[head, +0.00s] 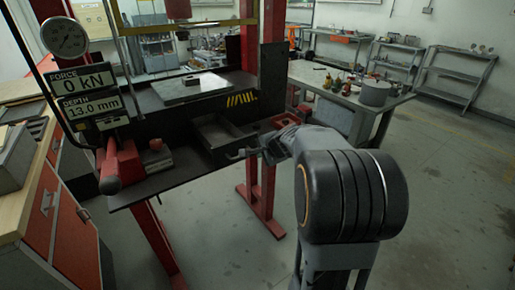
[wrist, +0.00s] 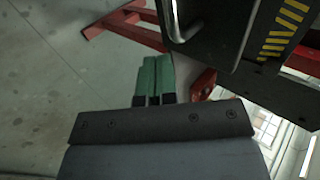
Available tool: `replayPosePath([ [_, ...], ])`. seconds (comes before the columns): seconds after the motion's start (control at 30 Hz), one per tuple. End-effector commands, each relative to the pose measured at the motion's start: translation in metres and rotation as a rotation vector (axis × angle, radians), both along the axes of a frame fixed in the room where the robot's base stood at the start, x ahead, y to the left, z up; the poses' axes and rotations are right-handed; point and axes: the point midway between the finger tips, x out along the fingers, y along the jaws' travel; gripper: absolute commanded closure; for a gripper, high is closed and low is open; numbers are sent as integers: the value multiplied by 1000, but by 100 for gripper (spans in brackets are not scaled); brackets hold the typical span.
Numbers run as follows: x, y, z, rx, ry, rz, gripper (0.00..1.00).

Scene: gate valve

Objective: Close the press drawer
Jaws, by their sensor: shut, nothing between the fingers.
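The press drawer (head: 218,132) is a grey open-topped box pulled out from the dark press body, below the yellow-striped panel. Its bar handle (head: 236,154) shows at its front, and also in the wrist view (wrist: 176,28) at the top. My gripper (head: 262,152) is close to the right of the handle in the head view, partly hidden by my wrist. In the wrist view its two green fingers (wrist: 154,72) are together with nothing between them. They appear apart from the handle, which lies beyond and to the right of their tips.
The red press frame (head: 268,120) stands behind and right of the drawer. A dark shelf (head: 165,183) with a red cylinder (head: 120,168) lies to the left. A gauge and readouts (head: 88,95) show 0 kN and 13.0 mm. A workbench (head: 345,95) stands behind; floor at right is clear.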

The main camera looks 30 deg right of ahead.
Motion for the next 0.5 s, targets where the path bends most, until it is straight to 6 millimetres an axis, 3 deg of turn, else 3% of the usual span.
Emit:
replayPosePath([
  [0.2, 22, 3, 3, -1, 0, 1, 100],
  [0.5, 30, 4, 2, -2, -1, 1, 100],
])
